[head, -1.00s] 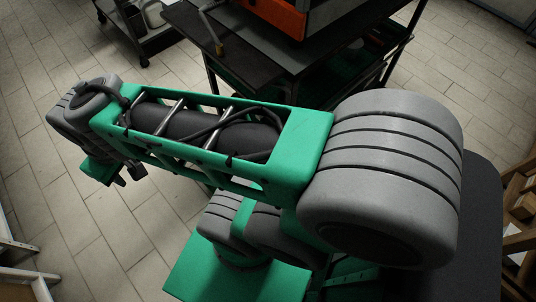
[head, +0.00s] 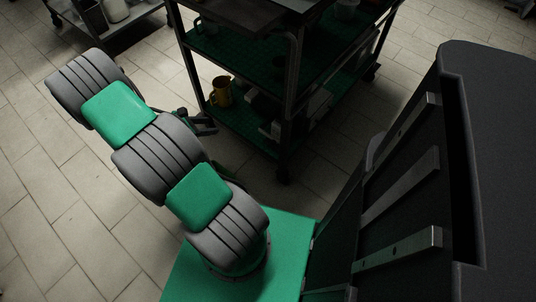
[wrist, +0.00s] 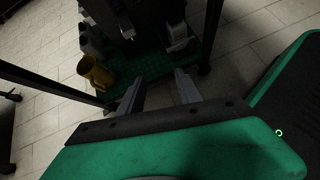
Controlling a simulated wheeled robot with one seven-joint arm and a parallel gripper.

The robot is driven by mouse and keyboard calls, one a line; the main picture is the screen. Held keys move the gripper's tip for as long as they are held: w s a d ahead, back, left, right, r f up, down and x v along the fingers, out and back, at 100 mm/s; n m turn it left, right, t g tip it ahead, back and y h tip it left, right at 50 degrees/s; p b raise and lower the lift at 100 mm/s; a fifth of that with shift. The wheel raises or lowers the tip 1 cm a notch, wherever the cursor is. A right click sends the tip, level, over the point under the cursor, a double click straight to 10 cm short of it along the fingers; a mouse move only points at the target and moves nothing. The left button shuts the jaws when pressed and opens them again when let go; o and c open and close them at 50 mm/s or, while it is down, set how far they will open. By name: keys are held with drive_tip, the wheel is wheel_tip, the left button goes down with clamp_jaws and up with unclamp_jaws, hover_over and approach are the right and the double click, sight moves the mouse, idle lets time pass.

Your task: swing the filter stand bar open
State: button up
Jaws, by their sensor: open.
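I cannot make out the filter stand bar in either view now. My gripper (wrist: 160,86) is open and empty in the wrist view, its two grey fingers pointing towards the lower shelf of a dark cart. In the head view, my gripper (head: 202,122) shows only in part behind my arm, beside the cart's left side. The dark cart (head: 290,130) has green-matted shelves. Its top is cut off by the upper edge of the head view.
A yellow mug (head: 221,92) stands on the cart's low shelf; it also shows in the wrist view (wrist: 95,73), left of the fingers. A second rack (head: 88,18) stands at the upper left. Tiled floor (head: 50,200) is clear at the left.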

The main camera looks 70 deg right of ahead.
drive_tip(key=s+d+f+n+g+h+b, duration=0.1)
drive_tip(key=s+d+f+n+b, duration=0.1)
drive_tip(key=s+f, duration=0.4)
drive_tip(key=s+d+f+n+g+h+b, duration=0.1)
drive_tip(key=s+d+f+n+g+b, duration=0.2)
drive_tip(key=f, duration=0.4)
drive_tip(key=n+h+b, duration=0.1)
drive_tip(key=n+b, duration=0.1)
drive_tip(key=n, duration=0.2)
approach(271, 144)
drive_tip(key=s+d+f, duration=0.2)
drive_tip(key=b+x, duration=0.1)
drive_tip(key=x, duration=0.5)
drive_tip(key=shift+s+d, duration=0.15)
drive_tip(key=shift+d, duration=0.2)
drive_tip(key=shift+s+d, duration=0.3)
drive_tip(key=shift+d, duration=0.1)
drive_tip(key=shift+c, duration=0.5)
clamp_jaws()
drive_tip(key=shift+r, duration=0.1)
